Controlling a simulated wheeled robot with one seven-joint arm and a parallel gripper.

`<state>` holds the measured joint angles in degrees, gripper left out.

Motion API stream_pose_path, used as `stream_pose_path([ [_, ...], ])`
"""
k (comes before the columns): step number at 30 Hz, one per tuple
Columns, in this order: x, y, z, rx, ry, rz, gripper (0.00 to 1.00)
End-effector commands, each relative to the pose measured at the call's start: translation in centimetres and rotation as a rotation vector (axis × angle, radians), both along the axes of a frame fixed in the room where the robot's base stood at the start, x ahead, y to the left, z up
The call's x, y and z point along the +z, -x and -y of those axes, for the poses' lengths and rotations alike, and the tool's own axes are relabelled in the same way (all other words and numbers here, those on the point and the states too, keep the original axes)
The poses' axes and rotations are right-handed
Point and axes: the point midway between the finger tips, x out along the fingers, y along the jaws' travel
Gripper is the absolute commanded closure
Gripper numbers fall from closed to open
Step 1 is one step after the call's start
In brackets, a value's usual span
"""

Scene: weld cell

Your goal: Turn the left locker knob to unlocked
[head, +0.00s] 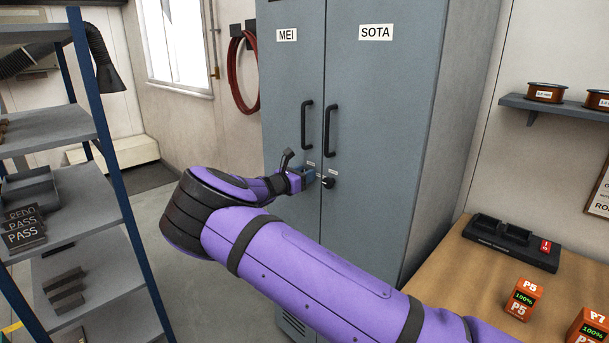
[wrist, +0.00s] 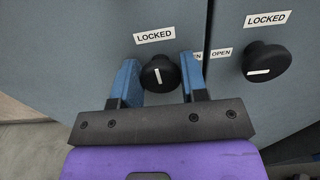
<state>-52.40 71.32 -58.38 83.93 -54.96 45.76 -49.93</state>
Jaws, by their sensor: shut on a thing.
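The left locker knob (wrist: 160,74) is round and black, on the grey door marked MEI (head: 287,35). Its white line stands nearly upright, toward the LOCKED label (wrist: 155,35) above it. My gripper (wrist: 158,78) is shut on this knob, with one blue finger on each side. In the head view my gripper (head: 308,178) is at the door below the handles and hides the left knob. The right knob (wrist: 267,62), on the SOTA door (head: 376,110), has its white line nearly level; it also shows in the head view (head: 329,183).
Two black door handles (head: 307,128) stand just above my gripper. A blue-framed shelf rack (head: 106,150) stands at the left. A wooden bench (head: 450,275) with a black charger (head: 510,243) and orange batteries (head: 523,299) is at the right. Floor shows between rack and locker.

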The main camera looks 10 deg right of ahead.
Motion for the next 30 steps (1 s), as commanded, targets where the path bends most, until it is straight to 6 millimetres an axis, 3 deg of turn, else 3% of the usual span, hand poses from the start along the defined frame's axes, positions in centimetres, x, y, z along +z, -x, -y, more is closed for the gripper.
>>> stream_pose_path([
  [11, -0.01, 0.05, 0.02, 0.0, -0.071, 0.116, 0.84],
  [30, -0.1, 0.22, 0.09, 0.001, -0.38, 0.615, 0.84],
])
